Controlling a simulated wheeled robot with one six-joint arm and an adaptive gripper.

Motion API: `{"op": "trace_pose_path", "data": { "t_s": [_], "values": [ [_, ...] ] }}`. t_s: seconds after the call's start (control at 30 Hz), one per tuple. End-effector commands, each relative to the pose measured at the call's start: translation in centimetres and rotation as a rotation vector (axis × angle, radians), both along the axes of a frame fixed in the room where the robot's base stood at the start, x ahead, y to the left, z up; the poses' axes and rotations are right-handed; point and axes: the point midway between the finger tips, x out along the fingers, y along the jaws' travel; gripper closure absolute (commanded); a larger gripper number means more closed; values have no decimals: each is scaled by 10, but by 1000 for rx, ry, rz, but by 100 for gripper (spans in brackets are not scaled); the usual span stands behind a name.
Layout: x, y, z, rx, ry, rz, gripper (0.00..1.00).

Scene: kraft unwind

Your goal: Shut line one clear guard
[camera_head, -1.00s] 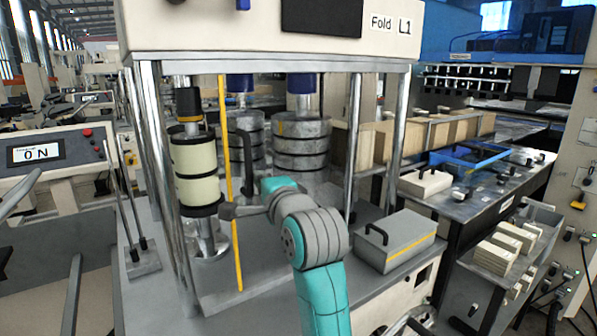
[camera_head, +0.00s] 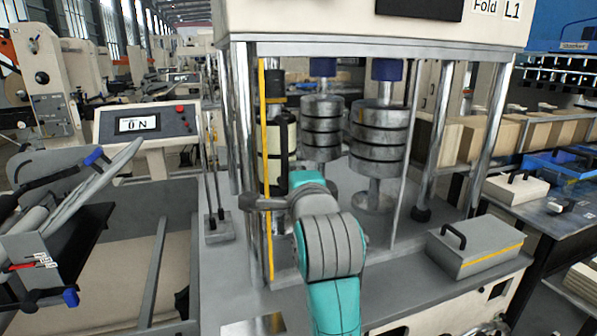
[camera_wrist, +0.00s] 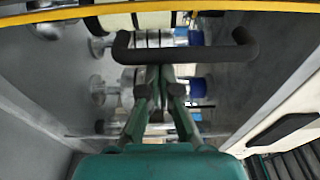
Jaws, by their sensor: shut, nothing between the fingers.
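The clear guard of the Fold L1 machine shows by its upright yellow edge strip (camera_head: 266,170), just right of the left front posts and across the cream roll. In the wrist view the strip (camera_wrist: 150,12) runs along the top. The guard's black handle (camera_wrist: 188,54) lies below it as a bar. My gripper (camera_wrist: 154,74) is shut and empty, its fingertips close against the handle's inner side. I cannot tell if they touch. In the head view my arm hides the fingers. The clear pane itself is hard to see.
A grey box with a black handle (camera_head: 476,246) sits on the machine's bench to the right. A bin with rods (camera_head: 50,245) is at the front left. Steel posts (camera_head: 490,140) frame the machine.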

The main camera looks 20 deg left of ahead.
Motion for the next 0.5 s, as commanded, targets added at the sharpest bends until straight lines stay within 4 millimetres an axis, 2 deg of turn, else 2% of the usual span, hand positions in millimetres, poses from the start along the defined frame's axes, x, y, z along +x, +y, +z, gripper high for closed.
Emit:
{"op": "trace_pose_path", "data": {
  "t_s": [0.03,0.17,0.47,0.5],
  "values": [
    [-4,7,-1,2,3,16,100],
    [0,5,-1,3,4,17,100],
    [28,-14,-1,2,3,5,100],
    [22,-16,-1,2,1,7,100]
  ]
}}
